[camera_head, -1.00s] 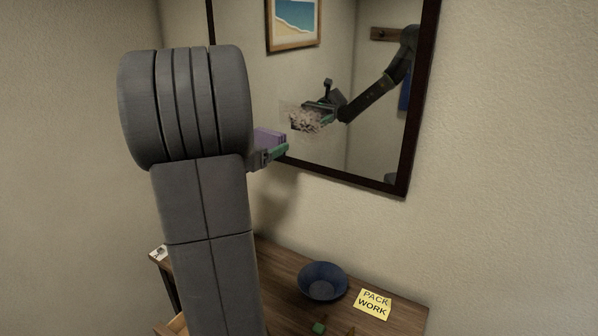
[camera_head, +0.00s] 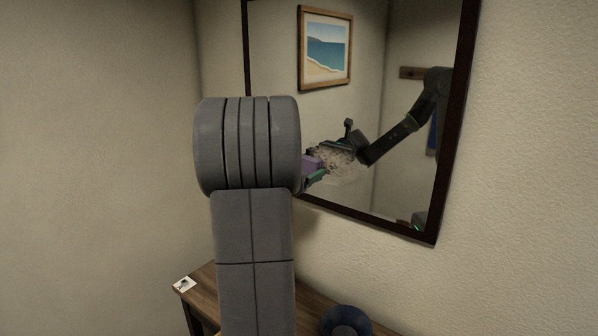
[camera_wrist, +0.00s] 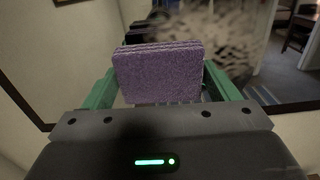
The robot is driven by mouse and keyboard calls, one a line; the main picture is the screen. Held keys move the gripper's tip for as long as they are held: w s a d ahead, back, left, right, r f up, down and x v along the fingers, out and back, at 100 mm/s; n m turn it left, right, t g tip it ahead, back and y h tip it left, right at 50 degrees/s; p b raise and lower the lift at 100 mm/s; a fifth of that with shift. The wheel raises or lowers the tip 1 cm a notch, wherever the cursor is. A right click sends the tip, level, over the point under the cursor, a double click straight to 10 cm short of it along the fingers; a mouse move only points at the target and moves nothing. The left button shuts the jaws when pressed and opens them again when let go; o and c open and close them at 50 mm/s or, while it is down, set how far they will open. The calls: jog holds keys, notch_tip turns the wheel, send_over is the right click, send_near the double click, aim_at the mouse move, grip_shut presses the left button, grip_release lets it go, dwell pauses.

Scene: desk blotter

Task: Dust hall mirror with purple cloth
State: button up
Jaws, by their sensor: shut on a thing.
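The hall mirror (camera_head: 418,185) hangs on the wall in a dark frame. A pale, speckled dusty patch (camera_head: 345,168) shows on its lower middle; it also shows in the wrist view (camera_wrist: 220,35), just beyond the cloth. The purple cloth (camera_wrist: 158,75) is a folded pad held upright between green fingers. In the head view the cloth (camera_head: 311,163) is partly hidden behind my arm, at the left edge of the dusty patch. My gripper (camera_head: 314,174) is shut on the cloth, close to the glass. I cannot tell whether the cloth touches the mirror.
A wooden table (camera_head: 205,288) stands below the mirror. The framed beach picture, the hooks and a second arm are reflections.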

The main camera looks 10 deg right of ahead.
aim_at(348, 173)
jog(key=shift+b+x, duration=0.3)
jog(key=shift+x, duration=0.75)
dwell(0.5)
jog(key=shift+s, duration=0.1)
jog(key=shift+s+d+f+b, duration=0.15)
jog(key=shift+s+d+b, duration=0.55)
jog(key=shift+b, duration=0.3)
jog(key=shift+s+d+b, duration=0.5)
jog(key=shift+s, duration=0.1)
jog(key=shift+s+d+b, duration=0.9)
jog(key=shift+d+b, duration=0.15)
jog(key=shift+b, duration=0.15)
jog(key=shift+s+d, duration=0.25)
jog(key=shift+d, duration=0.05)
jog(key=shift+s+d+b, duration=0.65)
jog(key=shift+b, duration=0.45)
jog(key=shift+s+d+b, duration=0.55)
jog(key=shift+s, duration=0.05)
